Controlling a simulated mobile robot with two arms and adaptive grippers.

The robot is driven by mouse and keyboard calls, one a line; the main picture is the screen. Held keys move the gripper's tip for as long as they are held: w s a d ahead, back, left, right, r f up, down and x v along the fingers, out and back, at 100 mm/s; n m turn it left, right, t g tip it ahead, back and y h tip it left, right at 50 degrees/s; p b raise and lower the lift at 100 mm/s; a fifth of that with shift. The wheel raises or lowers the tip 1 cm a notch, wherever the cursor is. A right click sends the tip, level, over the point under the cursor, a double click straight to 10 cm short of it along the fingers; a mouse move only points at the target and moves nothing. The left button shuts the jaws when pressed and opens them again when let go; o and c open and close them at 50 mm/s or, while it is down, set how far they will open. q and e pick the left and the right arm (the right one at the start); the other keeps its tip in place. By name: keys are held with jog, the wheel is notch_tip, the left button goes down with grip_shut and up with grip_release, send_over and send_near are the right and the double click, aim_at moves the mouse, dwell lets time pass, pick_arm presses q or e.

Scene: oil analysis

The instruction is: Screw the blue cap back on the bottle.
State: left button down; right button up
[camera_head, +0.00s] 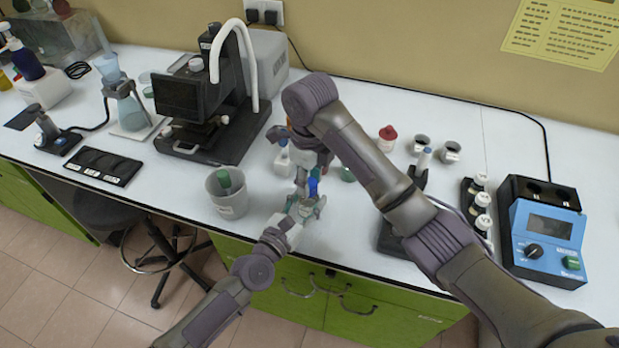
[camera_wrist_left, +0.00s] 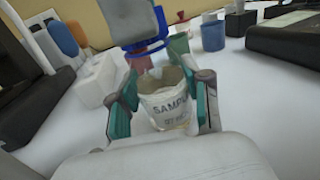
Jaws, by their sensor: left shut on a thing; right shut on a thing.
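My left gripper (camera_head: 305,208) is shut around the sample bottle near the front edge of the bench. In the left wrist view the bottle (camera_wrist_left: 168,108) is a pale container with a SAMPLE label, upright between the teal fingers, its top uncovered. My right gripper (camera_head: 309,176) points down just above it. A blue part (camera_head: 313,187) shows at its tip, and in the left wrist view blue (camera_wrist_left: 150,47) and a reddish piece (camera_wrist_left: 138,63) show above the bottle's rim. The cap itself is mostly hidden by the fingers. It looks apart from the rim.
A pale cup (camera_head: 230,208) with a green-topped item stands left of the grippers. A black instrument (camera_head: 205,100) stands behind it. A red-capped bottle (camera_head: 387,138), small cups (camera_head: 450,152) and a blue meter (camera_head: 545,240) are to the right. The bench's front edge is close.

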jog(key=shift+m, duration=0.3)
jog(key=o, duration=0.7)
jog(key=shift+c, duration=0.2)
